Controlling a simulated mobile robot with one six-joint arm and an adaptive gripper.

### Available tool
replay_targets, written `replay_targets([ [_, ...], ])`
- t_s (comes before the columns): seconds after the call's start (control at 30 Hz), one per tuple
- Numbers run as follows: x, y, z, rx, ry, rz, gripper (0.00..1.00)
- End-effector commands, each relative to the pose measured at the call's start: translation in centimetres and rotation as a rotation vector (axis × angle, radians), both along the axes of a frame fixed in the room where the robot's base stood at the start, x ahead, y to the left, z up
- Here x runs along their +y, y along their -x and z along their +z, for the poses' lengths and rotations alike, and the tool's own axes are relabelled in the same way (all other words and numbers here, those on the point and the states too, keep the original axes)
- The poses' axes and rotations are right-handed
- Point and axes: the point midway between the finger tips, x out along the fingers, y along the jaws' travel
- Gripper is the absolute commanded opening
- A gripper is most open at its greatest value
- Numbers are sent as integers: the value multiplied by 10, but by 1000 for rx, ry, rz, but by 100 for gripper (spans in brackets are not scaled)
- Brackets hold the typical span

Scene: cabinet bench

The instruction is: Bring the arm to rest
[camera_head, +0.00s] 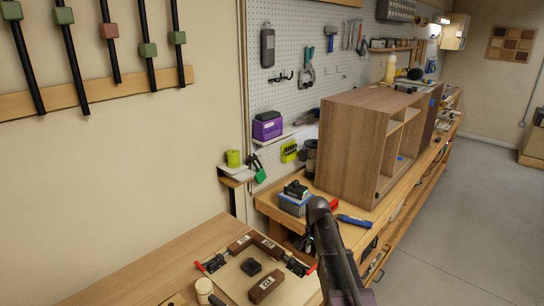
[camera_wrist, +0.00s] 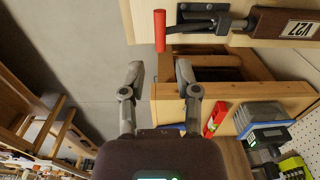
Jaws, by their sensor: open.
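My gripper (camera_wrist: 160,72) shows in the wrist view with its two grey fingers apart and nothing between them. Bare floor and a wooden bench edge lie beyond the fingertips. A red clamp handle (camera_wrist: 160,30) shows just above the fingertips, and I see no clear contact. In the head view my dark arm rises from the bottom edge, right of centre, in front of the benches. I cannot make out the gripper's fingers there.
The near bench (camera_head: 135,275) carries brown labelled blocks (camera_head: 267,287) and red-handled clamps. A wooden cabinet (camera_head: 345,150) stands on the far bench, with a blue-lidded box (camera_head: 296,205) beside it. Open grey floor (camera_head: 450,230) lies to the right.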

Motion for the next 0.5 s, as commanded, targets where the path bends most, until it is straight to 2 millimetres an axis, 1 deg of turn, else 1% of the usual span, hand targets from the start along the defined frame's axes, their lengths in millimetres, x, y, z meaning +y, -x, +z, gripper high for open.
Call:
replay_targets([
  [0.03, 0, 10, 0, 0, 0, 22, 41],
  [0.17, 0, 38, 0, 0, 0, 120, 41],
  [0.5, -1, 143, 0, 1, 1, 528, 41],
])
